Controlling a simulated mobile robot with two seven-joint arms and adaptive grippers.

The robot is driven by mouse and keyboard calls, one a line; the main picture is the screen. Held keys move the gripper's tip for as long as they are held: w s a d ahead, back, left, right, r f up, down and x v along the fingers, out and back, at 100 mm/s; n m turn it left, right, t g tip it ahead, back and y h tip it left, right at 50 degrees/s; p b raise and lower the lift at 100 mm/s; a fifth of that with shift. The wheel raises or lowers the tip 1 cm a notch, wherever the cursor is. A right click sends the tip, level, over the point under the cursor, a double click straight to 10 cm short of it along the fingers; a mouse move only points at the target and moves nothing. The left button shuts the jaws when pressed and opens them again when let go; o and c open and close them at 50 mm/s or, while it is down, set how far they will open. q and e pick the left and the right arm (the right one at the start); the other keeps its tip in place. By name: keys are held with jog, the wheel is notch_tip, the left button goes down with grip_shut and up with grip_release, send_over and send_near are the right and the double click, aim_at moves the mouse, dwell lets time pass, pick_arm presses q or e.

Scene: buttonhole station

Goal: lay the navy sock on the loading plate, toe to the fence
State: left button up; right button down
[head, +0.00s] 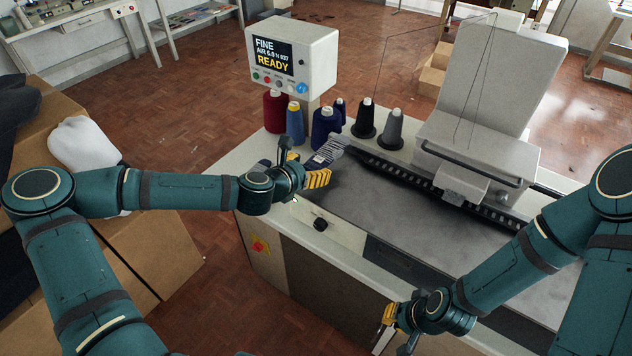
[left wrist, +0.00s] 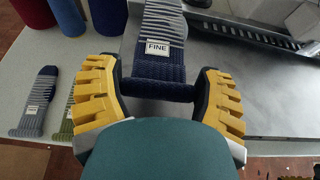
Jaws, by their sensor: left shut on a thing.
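The navy sock (left wrist: 163,68) has a grey-striped part and a white FINE label. Its solid navy end is between the yellow fingers of my left gripper (head: 303,176), which is shut on it. In the head view the sock (head: 333,149) extends from the gripper toward the back of the machine, over the left end of the grey loading plate (head: 400,215). I cannot tell whether it touches the plate. A dark toothed rail (left wrist: 262,38), seemingly the fence, runs along the plate's back edge. My right gripper (head: 389,322) is low at the front; its opening is unclear.
Another FINE-labelled sock (left wrist: 38,100) and a green one (left wrist: 66,122) lie left of the gripper. Several yarn cones, including a red one (head: 276,110), stand behind. The display box (head: 292,58) reads READY. The machine head (head: 478,150) overhangs the plate's back right; the plate's middle is clear.

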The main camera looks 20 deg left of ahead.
aim_at(310, 189)
pick_arm(q)
notch_tip(310, 189, down, 6)
jog(key=shift+r+b, duration=0.1)
jog(key=shift+b, duration=0.55)
jog(key=o, duration=0.9)
